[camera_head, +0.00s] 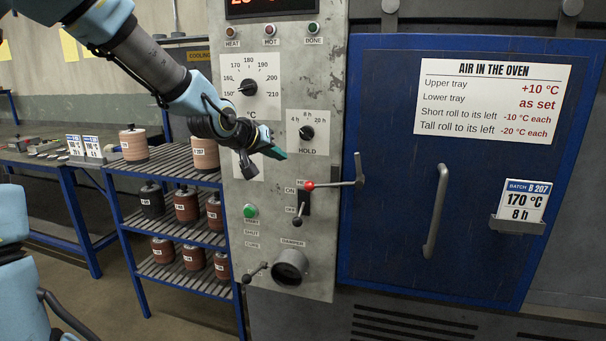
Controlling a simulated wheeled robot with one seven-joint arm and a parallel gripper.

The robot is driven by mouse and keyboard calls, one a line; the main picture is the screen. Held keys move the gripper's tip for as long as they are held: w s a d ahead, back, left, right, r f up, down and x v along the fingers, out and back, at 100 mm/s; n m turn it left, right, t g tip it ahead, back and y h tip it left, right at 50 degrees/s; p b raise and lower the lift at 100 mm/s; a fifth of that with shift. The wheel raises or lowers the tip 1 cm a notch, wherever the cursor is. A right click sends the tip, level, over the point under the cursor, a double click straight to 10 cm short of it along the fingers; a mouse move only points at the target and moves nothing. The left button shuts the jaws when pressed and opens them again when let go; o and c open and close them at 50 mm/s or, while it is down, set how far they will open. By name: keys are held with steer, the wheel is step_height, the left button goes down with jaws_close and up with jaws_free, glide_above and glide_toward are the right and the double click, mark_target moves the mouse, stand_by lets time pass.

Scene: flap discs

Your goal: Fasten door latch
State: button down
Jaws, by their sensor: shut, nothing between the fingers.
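The blue oven door (385,110) looks closed against its frame. The door latch is a grey lever (338,184) with a red knob (310,186) at its left end. It lies about level, from a bracket at the door's left edge across onto the grey control panel. My gripper (277,153) is shut and empty, in front of the panel, above and left of the red knob in the picture and apart from it. Whether the lever's catch is engaged cannot be made out.
The control panel (325,255) carries dials, a small black-knobbed switch lever (299,213), a green button (250,211) and a damper (289,268). A fixed door handle (435,211) stands to the right. A rack (160,178) with several rolls stands left.

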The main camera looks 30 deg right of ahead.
steer(key=shift+f, duration=0.1)
steer(key=b+x, duration=0.3)
steer(key=x, duration=0.1)
steer(key=s+f+b+x, duration=0.1)
steer(key=b+x, duration=0.2)
steer(key=x, duration=0.1)
steer(key=f+b+x, duration=0.1)
steer(key=b+x, duration=0.2)
steer(key=x, duration=0.1)
steer(key=shift+s+f, duration=0.2)
steer(key=shift+f, duration=0.05)
stand_by(0.5)
stand_by(0.4)
